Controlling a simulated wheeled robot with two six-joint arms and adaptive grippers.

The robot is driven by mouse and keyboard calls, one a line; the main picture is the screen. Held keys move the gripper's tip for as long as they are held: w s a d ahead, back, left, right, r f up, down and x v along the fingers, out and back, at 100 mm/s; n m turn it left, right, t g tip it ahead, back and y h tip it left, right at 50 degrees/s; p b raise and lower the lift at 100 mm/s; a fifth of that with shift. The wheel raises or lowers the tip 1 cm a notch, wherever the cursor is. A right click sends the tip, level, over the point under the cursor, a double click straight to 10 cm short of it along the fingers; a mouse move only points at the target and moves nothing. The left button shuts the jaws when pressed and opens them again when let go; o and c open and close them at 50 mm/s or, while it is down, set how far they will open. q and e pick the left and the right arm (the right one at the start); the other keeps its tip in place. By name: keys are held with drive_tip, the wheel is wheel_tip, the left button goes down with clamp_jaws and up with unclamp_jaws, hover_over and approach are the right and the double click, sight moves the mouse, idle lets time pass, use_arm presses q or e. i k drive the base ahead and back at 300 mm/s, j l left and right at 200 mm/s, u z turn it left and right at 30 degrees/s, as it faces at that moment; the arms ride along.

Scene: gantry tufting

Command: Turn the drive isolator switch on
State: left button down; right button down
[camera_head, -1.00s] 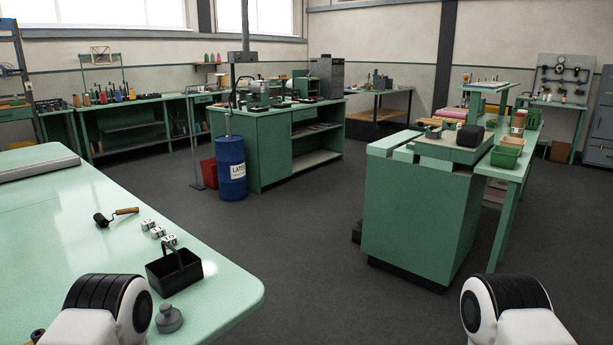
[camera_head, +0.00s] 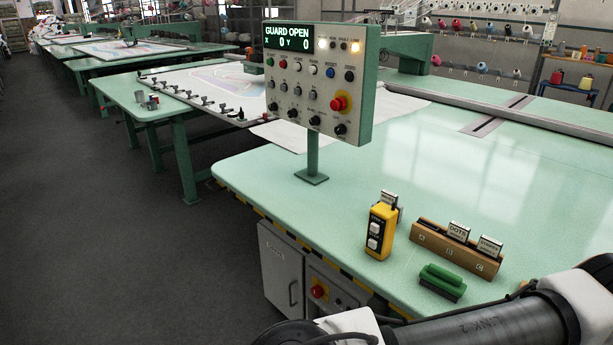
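A red rotary knob on a yellow plate (camera_head: 318,291) sits on the dark panel under the table's front edge and looks like an isolator switch. Its lettering and on/off position are too small to read. The green control box (camera_head: 318,80) stands on a post on the table. Its display reads "GUARD OPEN X 0 Y 0", and it carries several knobs and a red button on a yellow base (camera_head: 339,103). Parts of my own arm cross the bottom right of the view. Neither of my grippers shows.
A yellow pendant (camera_head: 381,230), a wooden card rack (camera_head: 455,248) and a green brush-like block (camera_head: 442,282) lie on the light green table (camera_head: 440,180) at right. A grey cabinet door (camera_head: 282,268) is left of the switch panel. The dark floor at left is clear.

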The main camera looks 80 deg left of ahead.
sight(317, 291)
drive_tip(key=u, duration=2.5)
